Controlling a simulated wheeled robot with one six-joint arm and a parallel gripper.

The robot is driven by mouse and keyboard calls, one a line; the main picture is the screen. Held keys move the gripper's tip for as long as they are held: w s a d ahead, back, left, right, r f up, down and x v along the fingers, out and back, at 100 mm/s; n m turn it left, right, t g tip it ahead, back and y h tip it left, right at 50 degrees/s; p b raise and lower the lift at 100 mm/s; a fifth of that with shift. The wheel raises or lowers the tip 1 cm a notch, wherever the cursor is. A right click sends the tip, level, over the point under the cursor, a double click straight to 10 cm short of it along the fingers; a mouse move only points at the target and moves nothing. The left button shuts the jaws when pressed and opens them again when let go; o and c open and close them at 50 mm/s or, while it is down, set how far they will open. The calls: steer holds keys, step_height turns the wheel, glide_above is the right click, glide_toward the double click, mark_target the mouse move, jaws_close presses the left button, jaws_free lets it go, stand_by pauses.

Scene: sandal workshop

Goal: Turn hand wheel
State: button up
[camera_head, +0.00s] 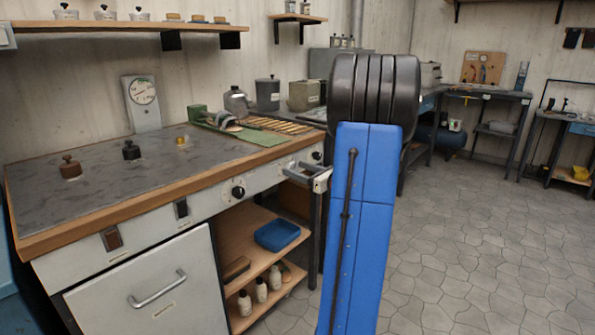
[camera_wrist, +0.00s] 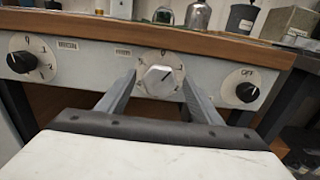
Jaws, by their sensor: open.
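A silver, faceted round knob (camera_wrist: 159,80) on a white numbered dial sits in the middle of the bench's front panel in the wrist view. It is the wheel-like part nearest my gripper. My gripper (camera_wrist: 158,84) is open, with one finger to the left and one to the right of this knob. Whether the fingertips touch it or reach past its face, I cannot tell. In the head view my gripper (camera_head: 297,172) is at the panel's right part, and its fingers hide the silver knob.
Black knobs flank it at left (camera_wrist: 20,62) and right (camera_wrist: 247,92). The wooden bench edge (camera_wrist: 220,45) runs just above. Below are an open shelf (camera_head: 247,229) with a blue tray (camera_head: 277,235) and bottles. The tiled floor (camera_head: 470,250) at right is clear.

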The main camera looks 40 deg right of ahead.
steer(key=shift+w, duration=0.2)
steer(key=c, duration=1)
steer(key=shift+n, duration=0.4)
steer(key=shift+a+n, duration=0.15)
steer(key=shift+n, duration=2.65)
steer(key=o, duration=1)
